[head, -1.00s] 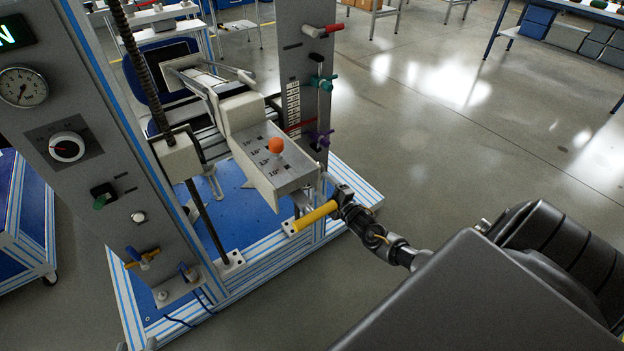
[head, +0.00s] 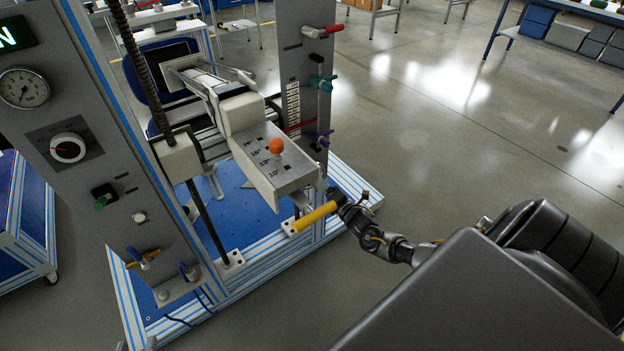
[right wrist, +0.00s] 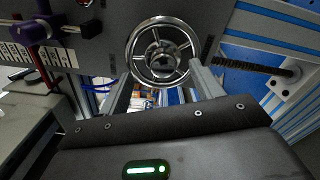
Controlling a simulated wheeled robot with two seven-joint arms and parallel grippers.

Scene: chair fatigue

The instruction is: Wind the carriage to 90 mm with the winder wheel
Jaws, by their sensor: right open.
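The winder wheel (right wrist: 162,50), chrome with spokes and a hub, is on a dark plate in the right wrist view. My right gripper (right wrist: 160,70) is open; its two grey fingers lie either side of the wheel's lower part in the picture. Contact with the rim cannot be told. In the head view the wheel is not made out. The carriage (head: 272,160), a pale box with an orange knob, sits between the columns. The height scale (head: 293,105) is too small to read. A dark arm end (head: 350,208) of mine is at a yellow bar (head: 315,217); its jaws are unclear.
A purple clamp (head: 323,139) and a teal clamp (head: 322,82) sit on the right column. The purple clamp (right wrist: 40,30) also shows left of the wheel in the right wrist view. A threaded rod (right wrist: 255,67) is to its right. Open floor (head: 480,140) lies right of the frame.

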